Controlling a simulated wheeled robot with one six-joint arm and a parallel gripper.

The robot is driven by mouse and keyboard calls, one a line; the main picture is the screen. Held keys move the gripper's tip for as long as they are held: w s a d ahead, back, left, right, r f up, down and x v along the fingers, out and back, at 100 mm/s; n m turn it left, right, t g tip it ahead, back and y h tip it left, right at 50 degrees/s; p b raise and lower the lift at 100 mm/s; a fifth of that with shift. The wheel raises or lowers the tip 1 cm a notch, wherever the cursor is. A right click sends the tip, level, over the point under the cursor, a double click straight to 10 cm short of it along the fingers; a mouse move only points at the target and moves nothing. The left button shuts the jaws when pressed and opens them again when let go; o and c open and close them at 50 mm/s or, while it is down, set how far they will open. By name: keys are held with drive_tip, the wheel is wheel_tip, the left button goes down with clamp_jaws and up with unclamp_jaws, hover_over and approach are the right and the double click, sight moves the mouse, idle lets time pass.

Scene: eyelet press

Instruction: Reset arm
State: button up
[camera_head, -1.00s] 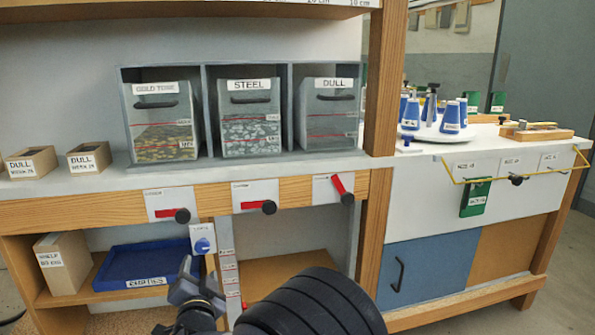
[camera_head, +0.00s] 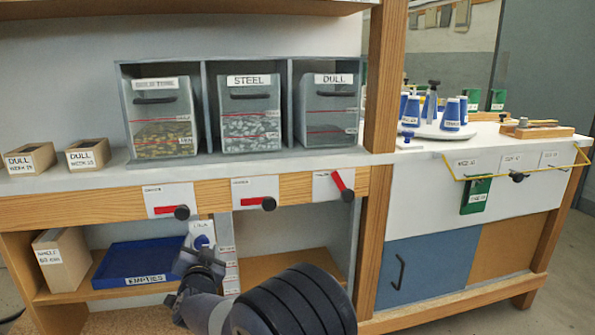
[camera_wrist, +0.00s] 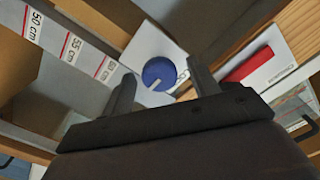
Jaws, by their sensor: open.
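My gripper (camera_head: 198,258) is in front of the lower shelf, just below the row of red levers. It is open and empty. In the wrist view its two dark fingers (camera_wrist: 164,84) are spread, with a blue round knob (camera_wrist: 159,72) on a white plate showing between them. I cannot tell whether they touch the knob. In the head view the same knob (camera_head: 201,241) is partly hidden behind my gripper. A red lever (camera_wrist: 248,64) on its own white plate shows to the right of the fingers in the wrist view.
Bins labelled STEEL (camera_head: 249,103) and DULL (camera_head: 328,112) stand on the counter beside a third bin. A blue EMPTIES tray (camera_head: 135,262) is on the shelf left of my gripper. A wooden post (camera_head: 384,80) rises right of the bins.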

drive_tip(key=n+p, duration=0.1)
drive_tip(key=n, duration=0.2)
drive_tip(key=shift+r+n+p, duration=0.1)
drive_tip(key=shift+n+p, duration=2.05)
drive_tip(key=shift+n, duration=4.25)
drive_tip(key=shift+d+f, duration=0.1)
drive_tip(key=shift+f, duration=0.15)
